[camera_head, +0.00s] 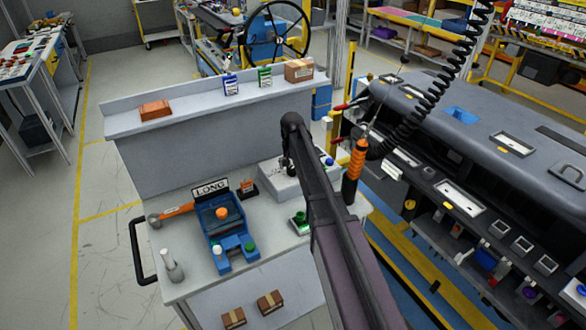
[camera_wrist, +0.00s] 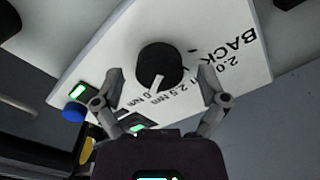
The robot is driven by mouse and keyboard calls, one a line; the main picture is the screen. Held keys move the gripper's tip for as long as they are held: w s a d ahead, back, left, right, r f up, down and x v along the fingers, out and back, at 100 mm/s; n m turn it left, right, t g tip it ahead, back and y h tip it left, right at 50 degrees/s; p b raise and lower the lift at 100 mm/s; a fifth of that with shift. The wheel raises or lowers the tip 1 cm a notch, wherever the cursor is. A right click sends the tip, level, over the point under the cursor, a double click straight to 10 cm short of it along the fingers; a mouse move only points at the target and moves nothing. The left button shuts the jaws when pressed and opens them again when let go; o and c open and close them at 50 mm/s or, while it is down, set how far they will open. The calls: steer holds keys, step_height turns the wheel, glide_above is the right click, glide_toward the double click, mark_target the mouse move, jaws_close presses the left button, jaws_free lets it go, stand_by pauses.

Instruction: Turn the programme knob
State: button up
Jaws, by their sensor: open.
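The programme knob is a round black knob (camera_wrist: 160,66) with a white pointer mark, on a pale panel (camera_wrist: 95,60). In the wrist view the pointer faces down toward the "0 Nm" print, with "2.5 Nm", "2.0" and "BACK" printed to its right. My gripper (camera_wrist: 161,80) is open, with one finger on each side of the knob. I cannot tell whether the fingers touch it. In the head view the light grey box (camera_head: 277,181) carrying the panel stands on the bench; my arm hides much of it, and the knob is not clear there.
A blue button (camera_wrist: 74,112) and green displays sit along the panel's edge. On the bench (camera_head: 185,285) are a blue fixture (camera_head: 228,232), an orange-handled tool (camera_head: 172,213) and a grey bottle (camera_head: 172,268). An orange tool (camera_head: 355,165) hangs from a coiled cable beside my arm.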

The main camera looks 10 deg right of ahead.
steer(key=c, duration=1.1)
steer(key=shift+d, duration=0.2)
steer(key=shift+c, duration=0.2)
steer(key=shift+a, duration=0.15)
steer(key=shift+n, duration=0.5)
steer(key=shift+s+n, duration=0.1)
steer(key=shift+n, duration=3.4)
steer(key=shift+s, duration=0.1)
